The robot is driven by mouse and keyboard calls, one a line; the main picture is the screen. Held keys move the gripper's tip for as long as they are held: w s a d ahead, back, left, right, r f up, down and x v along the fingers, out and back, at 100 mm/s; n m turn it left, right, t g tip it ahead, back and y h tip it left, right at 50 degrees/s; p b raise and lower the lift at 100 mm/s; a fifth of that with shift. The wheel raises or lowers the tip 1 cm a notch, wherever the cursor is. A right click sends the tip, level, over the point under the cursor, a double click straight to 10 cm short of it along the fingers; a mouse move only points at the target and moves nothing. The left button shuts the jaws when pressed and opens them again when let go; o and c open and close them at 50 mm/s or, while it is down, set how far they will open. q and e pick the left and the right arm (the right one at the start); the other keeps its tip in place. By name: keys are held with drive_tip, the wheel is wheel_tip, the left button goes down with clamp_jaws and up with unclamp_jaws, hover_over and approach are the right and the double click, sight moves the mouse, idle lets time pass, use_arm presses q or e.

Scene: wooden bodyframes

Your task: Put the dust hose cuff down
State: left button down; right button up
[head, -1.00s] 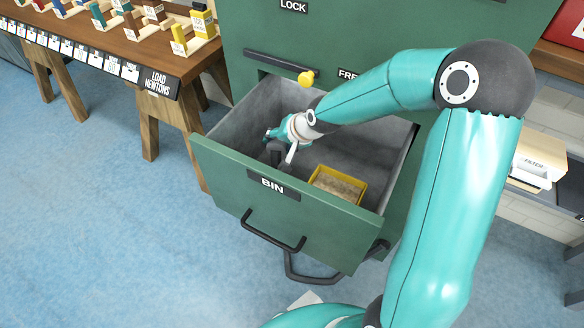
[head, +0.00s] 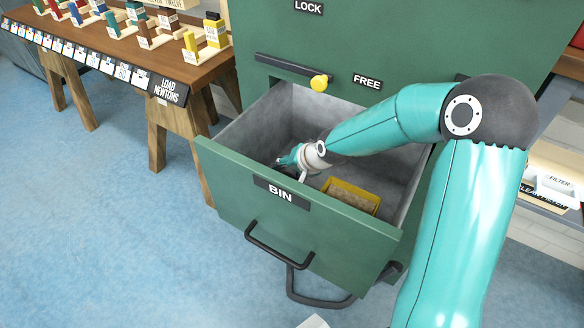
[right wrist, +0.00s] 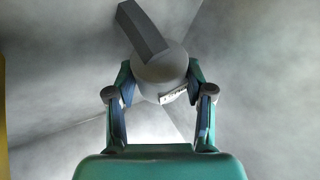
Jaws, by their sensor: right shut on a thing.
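The dust hose cuff (right wrist: 160,72) is a grey round piece with a dark grey bar sticking up from it, in the right wrist view. My right gripper (right wrist: 160,80) is shut on it, one finger on each side. In the head view my right gripper (head: 286,165) reaches down inside the open green BIN drawer (head: 228,178), left of a yellow tray. There the cuff is mostly hidden by the drawer front. Whether it touches the drawer floor I cannot tell. My left gripper is not in view.
The yellow tray (head: 352,197) of brownish material sits in the drawer's right part. A yellow knob (head: 319,83) is on the cabinet above. A wooden table (head: 200,72) with small coloured blocks stands left. The drawer floor left of the tray looks free.

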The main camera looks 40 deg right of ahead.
drive_tip(key=shift+f+b, duration=0.35)
drive_tip(key=shift+f, duration=0.15)
drive_tip(key=o, duration=1.3)
drive_tip(key=shift+c, duration=0.2)
drive_tip(key=shift+r, duration=0.1)
drive_tip(key=shift+r+p, duration=0.45)
drive_tip(key=shift+p, duration=0.1)
drive_tip(key=p+v, duration=0.3)
drive_tip(key=v, duration=0.9)
drive_tip(key=shift+r, duration=0.15)
